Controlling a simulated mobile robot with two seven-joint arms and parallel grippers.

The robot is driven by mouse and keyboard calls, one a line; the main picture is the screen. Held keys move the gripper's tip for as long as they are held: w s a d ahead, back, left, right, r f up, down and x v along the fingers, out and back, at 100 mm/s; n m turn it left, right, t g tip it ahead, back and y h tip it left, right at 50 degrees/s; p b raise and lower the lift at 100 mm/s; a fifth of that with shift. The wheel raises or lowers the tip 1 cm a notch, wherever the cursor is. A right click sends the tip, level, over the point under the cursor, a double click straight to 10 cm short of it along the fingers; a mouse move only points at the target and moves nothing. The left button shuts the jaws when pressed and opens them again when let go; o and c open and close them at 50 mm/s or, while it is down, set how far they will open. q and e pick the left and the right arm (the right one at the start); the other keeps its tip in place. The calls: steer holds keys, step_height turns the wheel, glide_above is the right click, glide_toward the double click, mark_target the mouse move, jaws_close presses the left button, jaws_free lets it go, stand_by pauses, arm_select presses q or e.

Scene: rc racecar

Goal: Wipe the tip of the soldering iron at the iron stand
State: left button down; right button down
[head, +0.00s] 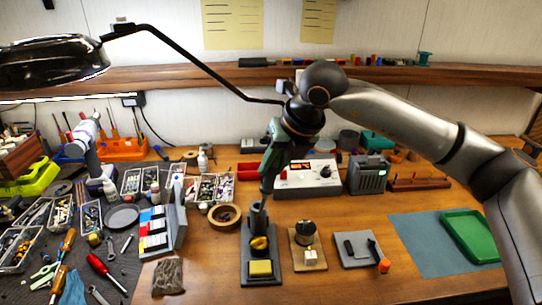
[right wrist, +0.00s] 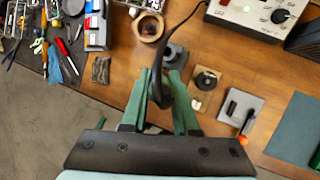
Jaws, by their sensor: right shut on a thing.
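My right gripper (head: 268,172), with green fingers, is shut on the dark soldering iron, whose handle (right wrist: 160,78) shows between the fingers in the right wrist view. The iron points down, just above or at the dark upright holder (head: 258,214) of the iron stand (head: 247,240). I cannot tell whether its tip is inside the holder; the tip is hidden. On the stand's base, a round brass-coloured cleaner (head: 259,244) and a yellow sponge (head: 261,268) sit in front of the holder. My left gripper is not in view.
Right of the stand are a solder spool on a wooden base (head: 304,233) and a grey pad with a black tool (head: 357,248). A tape roll (head: 224,214) is to the left, the white-faced station (head: 309,177) behind. A black lamp arm (head: 190,58) crosses above.

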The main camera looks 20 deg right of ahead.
mark_target(273, 188)
steer(key=shift+w+f+b, duration=0.1)
steer(key=shift+f+b, duration=0.25)
steer(key=shift+f, duration=0.35)
steer(key=shift+f+b, duration=0.95)
steer(key=shift+f, duration=0.9)
steer(key=shift+f+b, duration=0.5)
steer(key=shift+b, duration=0.2)
steer(key=shift+f+b, duration=0.6)
steer(key=shift+b, duration=0.25)
stand_by(0.7)
steer(key=shift+b, duration=0.5)
stand_by(2.7)
